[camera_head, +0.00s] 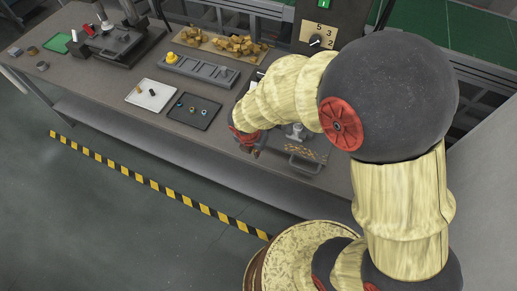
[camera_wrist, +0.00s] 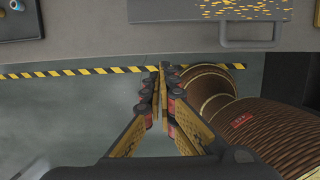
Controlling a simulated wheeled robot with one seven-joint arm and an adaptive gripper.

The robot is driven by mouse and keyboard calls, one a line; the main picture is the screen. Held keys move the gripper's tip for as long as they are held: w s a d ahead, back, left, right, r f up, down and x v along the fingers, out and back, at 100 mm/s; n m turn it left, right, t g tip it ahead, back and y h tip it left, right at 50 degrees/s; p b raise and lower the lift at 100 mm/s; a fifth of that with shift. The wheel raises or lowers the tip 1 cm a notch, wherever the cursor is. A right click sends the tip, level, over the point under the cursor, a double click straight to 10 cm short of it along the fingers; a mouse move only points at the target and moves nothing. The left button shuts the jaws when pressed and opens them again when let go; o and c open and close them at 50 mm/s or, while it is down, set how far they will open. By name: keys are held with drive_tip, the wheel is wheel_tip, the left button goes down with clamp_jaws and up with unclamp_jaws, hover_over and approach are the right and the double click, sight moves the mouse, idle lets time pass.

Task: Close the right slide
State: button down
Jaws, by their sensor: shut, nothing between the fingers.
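A grey slide plate with a bar handle (camera_head: 304,163) lies at the front right of the bench, partly hidden behind my arm. Orange specks show on its top. In the wrist view the slide's handle (camera_wrist: 253,42) is at the upper right, close to the bench's front edge. My gripper (camera_wrist: 162,72) is shut and empty, to the left of the handle and apart from it, over the floor just off the bench edge. In the head view my gripper (camera_head: 250,146) is at the bench front, left of the slide, mostly dark and small.
A dark tray (camera_head: 195,113) and a white tray (camera_head: 150,97) with small parts lie left of my arm. A grey holder strip (camera_head: 200,69) stands behind them. A second device with a handle (camera_head: 112,45) is at the far left.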

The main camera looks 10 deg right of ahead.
drive_tip(key=w+d+f+b, duration=0.2)
drive_tip(key=w+f, duration=0.3)
drive_tip(key=f, duration=0.3)
drive_tip(key=shift+d, duration=0.75)
drive_tip(key=w+d+p, duration=0.4)
drive_tip(key=w, duration=0.1)
drive_tip(key=w+d+p, duration=0.4)
drive_tip(key=w+p, duration=0.1)
drive_tip(key=w, duration=0.1)
drive_tip(key=w+d+p, duration=0.4)
drive_tip(key=w+p, duration=0.1)
drive_tip(key=shift+w+d, duration=0.1)
drive_tip(key=shift+w, duration=0.25)
